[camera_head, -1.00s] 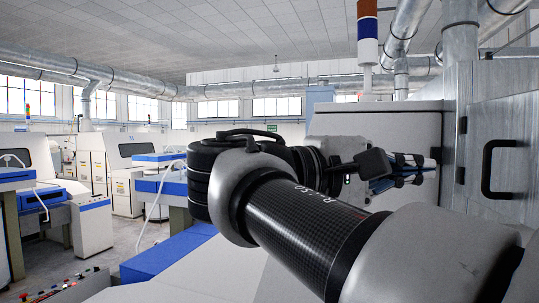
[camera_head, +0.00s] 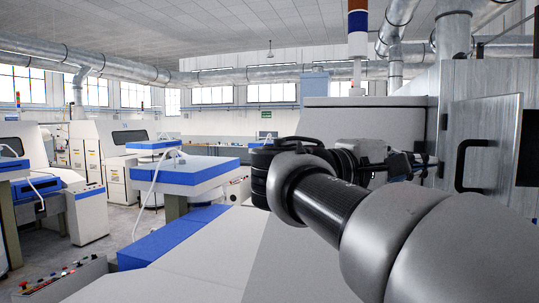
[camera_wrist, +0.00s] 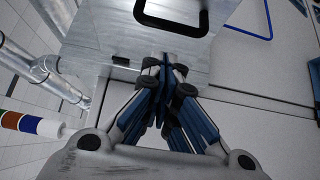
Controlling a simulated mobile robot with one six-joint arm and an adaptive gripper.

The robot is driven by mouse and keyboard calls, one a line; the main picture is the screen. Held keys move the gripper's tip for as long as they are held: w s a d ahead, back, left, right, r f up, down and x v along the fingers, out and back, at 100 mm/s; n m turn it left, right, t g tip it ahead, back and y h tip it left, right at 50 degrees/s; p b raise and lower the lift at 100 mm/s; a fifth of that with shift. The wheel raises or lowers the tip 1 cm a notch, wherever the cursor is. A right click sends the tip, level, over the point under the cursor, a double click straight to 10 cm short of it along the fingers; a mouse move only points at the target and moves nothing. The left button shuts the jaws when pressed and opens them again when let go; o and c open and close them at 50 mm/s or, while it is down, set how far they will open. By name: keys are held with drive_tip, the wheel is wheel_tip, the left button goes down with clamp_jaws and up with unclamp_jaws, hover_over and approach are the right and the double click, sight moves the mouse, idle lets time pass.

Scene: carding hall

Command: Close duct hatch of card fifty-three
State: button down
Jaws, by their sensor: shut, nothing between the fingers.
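The duct hatch is a grey metal door (camera_head: 491,115) with a black bar handle (camera_head: 459,165) at the right of the head view. It stands ajar, with a dark opening (camera_head: 527,150) beyond its right edge and black hinges along the left. In the wrist view a metal panel (camera_wrist: 110,30) with a black handle (camera_wrist: 172,30) fills the upper middle. My gripper (camera_head: 428,164) is shut and empty, left of the handle in the head view. Its fingertips (camera_wrist: 167,68) point at the metal below the handle in the wrist view; I cannot tell whether they touch.
A pale machine cover (camera_head: 370,115) stands behind my arm. A signal tower (camera_head: 358,40) and round ducts (camera_head: 398,30) rise above it. A blue-and-white machine table (camera_head: 190,172) is at the middle left. Floor (camera_head: 115,220) shows between machines at the left.

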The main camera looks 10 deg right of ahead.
sight(461, 152)
drive_tip(key=shift+s+d, duration=0.8)
drive_tip(key=shift+d, duration=0.1)
drive_tip(key=shift+s, duration=0.1)
